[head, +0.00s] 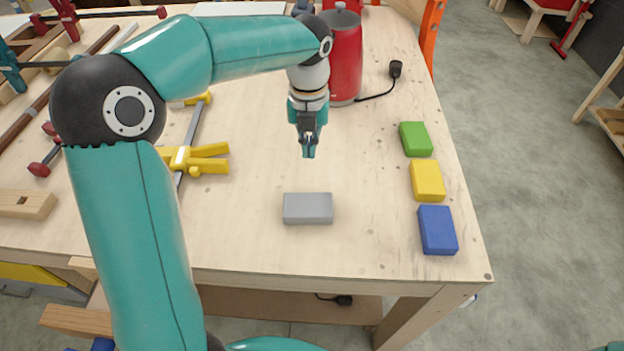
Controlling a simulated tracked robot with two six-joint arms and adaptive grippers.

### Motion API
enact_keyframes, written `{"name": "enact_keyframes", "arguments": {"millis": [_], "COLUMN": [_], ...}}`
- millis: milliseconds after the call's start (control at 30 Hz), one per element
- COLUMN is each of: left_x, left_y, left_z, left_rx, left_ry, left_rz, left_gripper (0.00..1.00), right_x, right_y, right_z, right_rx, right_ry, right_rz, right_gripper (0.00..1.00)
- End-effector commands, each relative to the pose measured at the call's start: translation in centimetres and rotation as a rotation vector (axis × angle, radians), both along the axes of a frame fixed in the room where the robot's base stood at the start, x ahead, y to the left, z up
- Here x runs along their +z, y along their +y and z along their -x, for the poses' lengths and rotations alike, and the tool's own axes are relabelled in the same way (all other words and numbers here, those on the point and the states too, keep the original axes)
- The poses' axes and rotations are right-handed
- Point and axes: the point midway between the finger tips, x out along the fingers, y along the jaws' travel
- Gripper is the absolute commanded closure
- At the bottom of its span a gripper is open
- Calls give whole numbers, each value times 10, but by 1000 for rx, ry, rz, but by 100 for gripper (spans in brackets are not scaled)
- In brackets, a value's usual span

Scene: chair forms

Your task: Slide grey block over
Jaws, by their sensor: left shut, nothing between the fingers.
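A grey block (308,209) lies flat on the light wooden workbench (370,255), close to its front edge. My left gripper (309,152) is shut and empty. It points down behind the grey block, on its far side, apart from it in the picture. I cannot tell how high the fingertips are above the bench. My right gripper does not show.
Green (415,139), yellow (428,181) and blue (437,230) blocks line the bench's right edge. A red kettle (345,60) with a black plug (395,69) stands behind my gripper. A yellow clamp (193,159) lies left. Bench around the grey block is clear.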

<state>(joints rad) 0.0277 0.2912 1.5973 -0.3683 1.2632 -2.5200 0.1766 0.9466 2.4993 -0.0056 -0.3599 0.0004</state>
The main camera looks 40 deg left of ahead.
Motion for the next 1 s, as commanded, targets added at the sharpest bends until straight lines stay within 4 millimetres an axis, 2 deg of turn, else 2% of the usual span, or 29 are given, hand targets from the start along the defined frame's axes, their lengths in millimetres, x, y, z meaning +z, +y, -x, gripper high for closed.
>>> {"name": "enact_keyframes", "arguments": {"millis": [367,633,1000], "left_x": [-78,-74,-75], "left_y": [-2,-20,-23], "left_z": [-1,28,32], "left_rx": [-5,-5,-5], "left_ry": [5,1,0], "left_rz": [1,1,0], "left_gripper": [100,100,100], "right_x": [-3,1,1], "right_y": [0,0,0], "right_z": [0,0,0], "right_rx": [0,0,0], "right_ry": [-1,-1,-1], "right_rz": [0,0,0], "right_gripper": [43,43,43]}}
